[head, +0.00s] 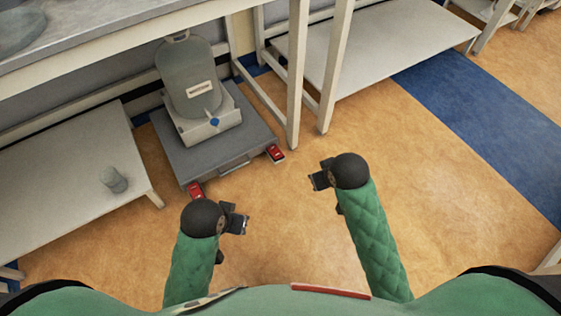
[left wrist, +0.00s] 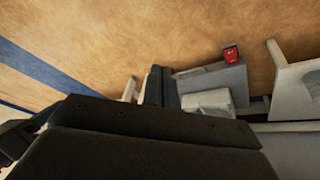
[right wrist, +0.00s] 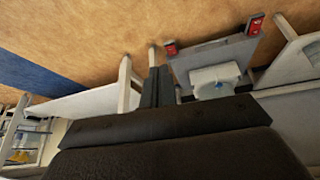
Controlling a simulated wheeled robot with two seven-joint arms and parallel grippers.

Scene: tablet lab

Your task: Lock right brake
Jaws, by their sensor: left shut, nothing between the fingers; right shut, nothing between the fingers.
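A grey wheeled cart (head: 165,145) stands on the floor under the bench, with two red brake pedals on its front corners. The right brake (head: 275,153) is at its right corner and also shows in the right wrist view (right wrist: 171,48). The left brake (head: 195,190) is at its left corner and shows in the left wrist view (left wrist: 231,55). My right gripper (head: 316,181) is shut and empty, to the right of the right brake and apart from it. My left gripper (head: 241,225) is shut and empty, to the right of the left brake. The left wrist view does not show the right brake.
A grey canister (head: 187,75) on a white base with a blue knob sits on the cart. A bench leg (head: 298,80) stands just behind the right brake. A low shelf (head: 60,170) with a glass (head: 112,179) is on the left. The floor in front is clear.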

